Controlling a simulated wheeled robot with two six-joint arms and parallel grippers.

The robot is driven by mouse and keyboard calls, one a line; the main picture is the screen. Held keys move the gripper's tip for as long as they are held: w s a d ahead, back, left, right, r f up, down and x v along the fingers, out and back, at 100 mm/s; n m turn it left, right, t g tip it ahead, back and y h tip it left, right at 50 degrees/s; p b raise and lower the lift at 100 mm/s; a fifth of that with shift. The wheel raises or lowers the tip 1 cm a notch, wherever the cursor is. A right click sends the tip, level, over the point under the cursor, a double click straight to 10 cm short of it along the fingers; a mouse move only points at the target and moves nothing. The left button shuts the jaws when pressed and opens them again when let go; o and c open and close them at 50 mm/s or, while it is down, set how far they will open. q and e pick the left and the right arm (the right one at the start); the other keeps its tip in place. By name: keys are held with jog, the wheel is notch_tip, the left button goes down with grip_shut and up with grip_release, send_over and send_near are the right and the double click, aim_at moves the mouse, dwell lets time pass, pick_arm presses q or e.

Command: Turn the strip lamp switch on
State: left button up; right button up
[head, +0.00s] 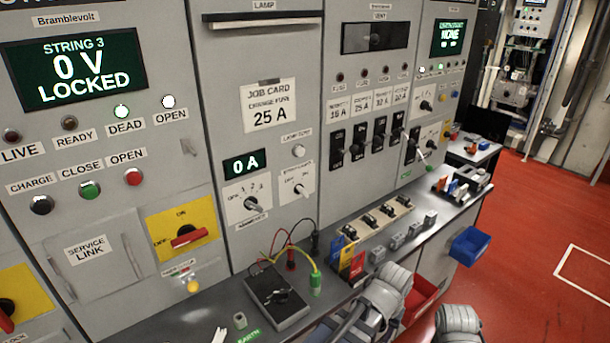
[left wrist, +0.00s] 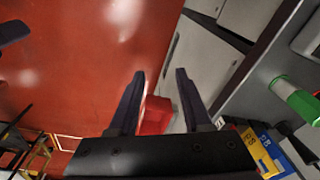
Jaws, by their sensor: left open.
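My left gripper (left wrist: 160,75) is open and empty in the left wrist view, aimed down past the bench edge, well away from the switch. In the head view my left arm is at the bottom centre, its fingers not clearly seen.
A black meter box (head: 278,302) with red, black and green-yellow leads stands on the bench below the switch. Coloured cards (head: 350,258) and a fuse rack (head: 375,218) are to its right. A red bin (head: 420,300) hangs at the bench front, and a blue bin (head: 470,245) further right.

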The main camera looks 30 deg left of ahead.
pick_arm(q)
jog(key=w+a+r+n+t+p, duration=0.3)
jog(key=w+a+r+n+p, duration=0.4)
jog(key=w+a+r+p, duration=0.5)
jog(key=n+t+y+p, duration=0.2)
jog(key=n+t+p, duration=0.1)
jog(key=n+p, duration=0.4)
send_near(301, 189)
notch_tip(301, 189, down, 3)
jog(key=w+n+b, duration=0.1)
jog(key=w, duration=0.1)
pick_arm(e)
notch_tip(301, 189, up, 21)
pick_arm(q)
jog(key=shift+w+a+f+b, duration=0.4)
jog(key=shift+a+f+b, duration=0.1)
jog(key=shift+a+b, duration=0.1)
jog(key=b+x, duration=0.5)
jog(key=x, duration=0.1)
jog(key=shift+w+f, duration=0.3)
jog(key=shift+d, duration=0.1)
pick_arm(e)
notch_tip(301, 189, down, 7)
jog(key=shift+r, duration=0.2)
jog(key=shift+s, duration=0.1)
pick_arm(q)
jog(key=c, duration=0.7)
jog(key=shift+r, duration=0.1)
grip_shut()
